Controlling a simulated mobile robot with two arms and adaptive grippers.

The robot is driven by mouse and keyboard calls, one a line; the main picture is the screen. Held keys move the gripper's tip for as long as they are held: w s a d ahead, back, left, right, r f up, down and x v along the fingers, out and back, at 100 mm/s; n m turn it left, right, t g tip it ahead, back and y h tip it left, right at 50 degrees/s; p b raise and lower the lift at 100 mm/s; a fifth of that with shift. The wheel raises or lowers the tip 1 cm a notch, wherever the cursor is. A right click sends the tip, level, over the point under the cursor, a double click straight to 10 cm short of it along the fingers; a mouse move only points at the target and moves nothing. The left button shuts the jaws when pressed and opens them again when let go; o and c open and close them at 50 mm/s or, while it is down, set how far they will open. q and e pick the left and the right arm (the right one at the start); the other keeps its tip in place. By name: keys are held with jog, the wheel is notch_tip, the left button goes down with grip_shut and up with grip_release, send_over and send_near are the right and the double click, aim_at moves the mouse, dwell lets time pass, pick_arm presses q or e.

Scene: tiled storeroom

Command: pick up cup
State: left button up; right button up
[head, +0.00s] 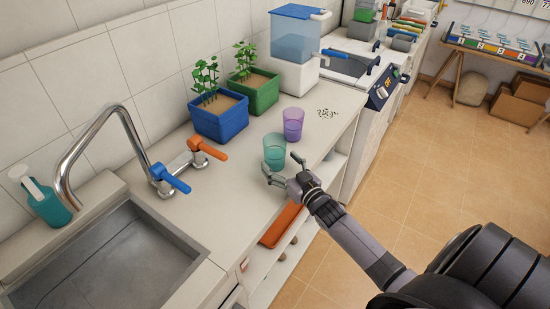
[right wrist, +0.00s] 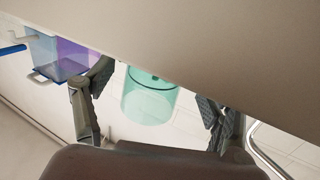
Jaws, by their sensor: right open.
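A teal translucent cup (head: 274,152) stands upright on the counter near its front edge. A purple translucent cup (head: 293,124) stands just behind it, to the right. My right gripper (head: 283,168) is open at the near side of the teal cup, with its fingers spread to either side. In the right wrist view, the teal cup (right wrist: 149,98) shows between the two open fingers of my right gripper (right wrist: 152,90), with a gap on each side. The purple cup (right wrist: 72,56) shows there past the left finger. My left gripper is out of view.
A faucet (head: 125,120) and sink (head: 110,262) are at the left. Blue (head: 218,122) and green (head: 257,95) planters and a water dispenser (head: 293,48) line the wall. An orange tray (head: 281,225) sits below the counter edge.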

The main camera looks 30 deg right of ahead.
aim_at(280, 159)
jog(key=w, duration=0.4)
jog(key=shift+d+r+p, duration=0.15)
jog(key=shift+r+p, duration=0.05)
jog(key=shift+p, duration=0.1)
jog(key=c, duration=1.2)
jog(key=shift+c, duration=0.7)
jog(key=shift+r, duration=0.2)
